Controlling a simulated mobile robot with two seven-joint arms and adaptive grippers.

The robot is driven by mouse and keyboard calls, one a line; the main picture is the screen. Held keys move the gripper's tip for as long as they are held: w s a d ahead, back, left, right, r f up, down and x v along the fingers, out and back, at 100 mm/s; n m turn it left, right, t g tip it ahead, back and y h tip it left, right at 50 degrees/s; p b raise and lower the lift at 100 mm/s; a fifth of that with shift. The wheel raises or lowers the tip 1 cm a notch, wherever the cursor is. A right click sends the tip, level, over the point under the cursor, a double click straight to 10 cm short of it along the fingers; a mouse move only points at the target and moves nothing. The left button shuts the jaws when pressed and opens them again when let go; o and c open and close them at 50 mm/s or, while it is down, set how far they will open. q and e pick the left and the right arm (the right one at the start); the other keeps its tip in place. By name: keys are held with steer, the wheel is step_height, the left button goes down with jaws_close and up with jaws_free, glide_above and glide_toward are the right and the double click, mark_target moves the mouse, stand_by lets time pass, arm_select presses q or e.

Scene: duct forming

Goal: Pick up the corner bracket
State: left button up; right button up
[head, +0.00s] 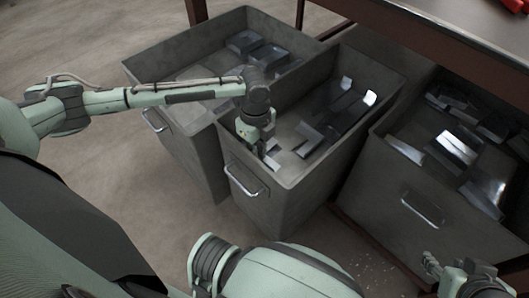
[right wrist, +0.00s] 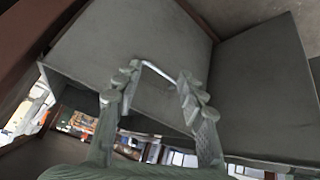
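Bent grey metal pieces lie in the middle bin (head: 240,150); I cannot tell for sure which is the corner bracket. An angled piece (head: 309,133) lies on the bin floor, and a small bright piece (head: 273,153) is right by my left gripper (head: 268,150). That gripper points down inside the bin near its front left side; its fingertips are too small and dark to tell whether they hold anything. My right gripper (head: 450,266) is at the lower right, in front of the right bin. In the right wrist view it (right wrist: 158,76) is open, with nothing seen between its fingers.
The left bin (head: 160,75) and right bin (head: 380,185) also hold metal pieces. A bin handle (right wrist: 158,70) shows beyond my right fingers. A table (head: 470,35) overhangs the bins at the upper right. Bare floor (head: 80,50) lies to the left.

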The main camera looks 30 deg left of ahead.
arm_select(q)
steer(key=shift+c, duration=0.6)
jaws_close()
steer(key=shift+r, duration=0.1)
